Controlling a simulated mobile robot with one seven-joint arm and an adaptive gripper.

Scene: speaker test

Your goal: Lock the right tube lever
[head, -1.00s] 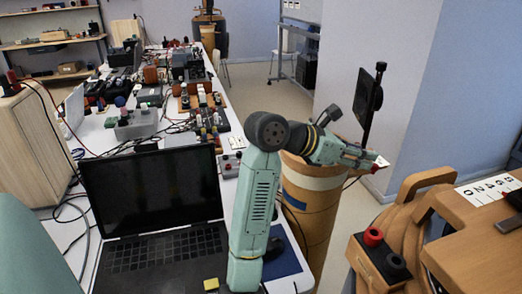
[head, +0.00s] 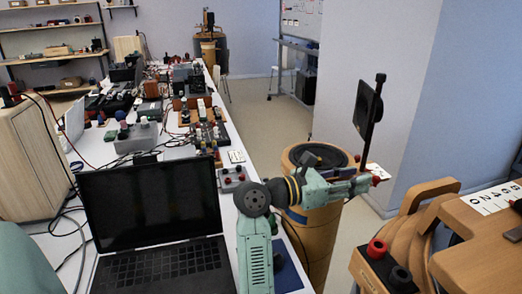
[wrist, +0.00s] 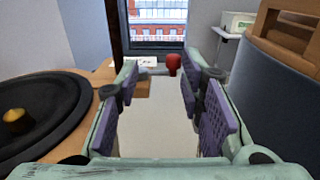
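My gripper (head: 352,187) is held out past the cardboard-brown tube (head: 317,245) with the black speaker cone on top. In the wrist view my gripper (wrist: 165,88) is open, its two purple-padded fingers apart with nothing between them. A red knob (wrist: 173,63) shows beyond the fingertips, between them; it also shows at the gripper's far end in the head view (head: 375,181). I cannot tell whether the knob belongs to the lever. The speaker cone (wrist: 45,112) lies left of my fingers. No lever is clearly recognisable, nor its position.
At right are a wooden tube with a handle (head: 425,200) and a terminal block (head: 385,268) with red and black posts. A laptop (head: 150,205) and cluttered bench lie left. Floor shows beyond the tube.

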